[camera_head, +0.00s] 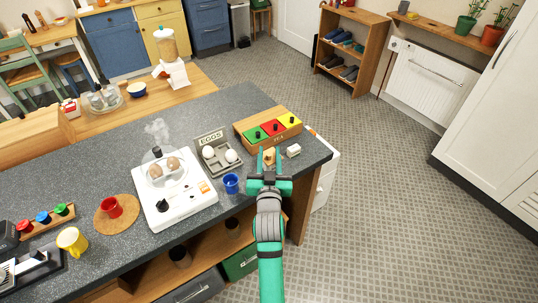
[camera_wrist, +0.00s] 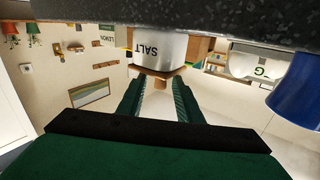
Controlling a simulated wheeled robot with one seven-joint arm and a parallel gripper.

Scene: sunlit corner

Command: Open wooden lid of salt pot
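The salt pot (camera_wrist: 160,48) is white with "SALT" on it and appears upside down in the wrist view. Its wooden lid (camera_wrist: 158,71) sits on the pot, with a small knob (camera_wrist: 160,83) facing my gripper. In the head view the lid (camera_head: 269,155) shows as a small wooden patch near the counter's front right, and the pot's body is mostly hidden by my gripper. My gripper (camera_wrist: 159,84) is open and empty, with its two green fingers one on each side of the knob. In the head view my gripper (camera_head: 268,154) is over the pot. Contact with the lid cannot be told.
A blue cup (camera_head: 231,184) stands close to the left of my gripper, with the egg tray (camera_head: 224,170) behind it. The wooden block with coloured lids (camera_head: 250,123) stands behind. The counter's front edge is near.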

